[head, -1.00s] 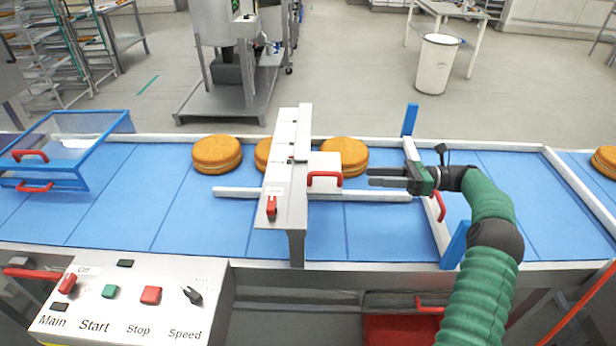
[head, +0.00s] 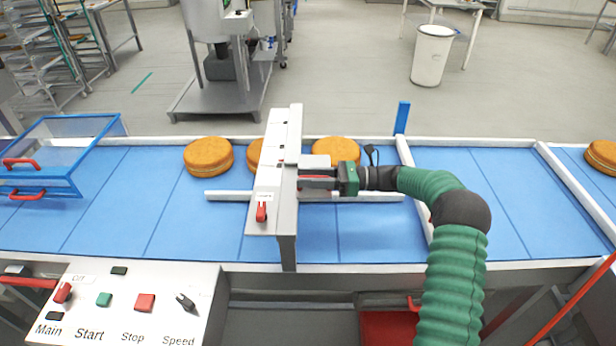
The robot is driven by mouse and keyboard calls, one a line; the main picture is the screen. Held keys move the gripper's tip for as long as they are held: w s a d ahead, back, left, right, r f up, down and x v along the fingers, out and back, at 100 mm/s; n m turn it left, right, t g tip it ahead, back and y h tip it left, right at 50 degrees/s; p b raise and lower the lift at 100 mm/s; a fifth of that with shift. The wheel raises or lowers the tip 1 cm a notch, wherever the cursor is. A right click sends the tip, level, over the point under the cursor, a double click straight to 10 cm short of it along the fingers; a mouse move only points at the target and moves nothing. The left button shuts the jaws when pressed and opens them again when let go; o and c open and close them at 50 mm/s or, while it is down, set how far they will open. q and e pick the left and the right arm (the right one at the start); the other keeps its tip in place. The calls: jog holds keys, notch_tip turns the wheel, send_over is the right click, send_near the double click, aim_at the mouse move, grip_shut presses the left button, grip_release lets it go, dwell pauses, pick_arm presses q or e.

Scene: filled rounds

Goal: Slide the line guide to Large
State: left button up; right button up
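A long white rail (head: 228,196), which looks like the line guide, lies lengthwise over the blue belt, in front of the cakes. It passes under the grey and white bridge (head: 276,160) that spans the belt. A red handle (head: 317,178) sits just right of the bridge, mostly hidden by my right gripper (head: 318,179). My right gripper points left, with its fingers around the handle and a gap still seeming to show between them. I cannot tell whether they touch it. Any size marks are too small to read. My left gripper is out of view.
Several round cakes (head: 208,157) stand on the belt (head: 110,200) behind the rail. A blue-framed guard (head: 75,155) is at left. A white crossbar with a blue post (head: 402,117) stands right of the bridge. A control panel (head: 125,305) is at front left.

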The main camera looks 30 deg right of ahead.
jog(key=shift+a+r, duration=0.25)
jog(key=shift+a, duration=0.55)
grip_shut()
jog(key=shift+d, duration=0.1)
jog(key=shift+d+f, duration=0.15)
jog(key=shift+f, duration=0.05)
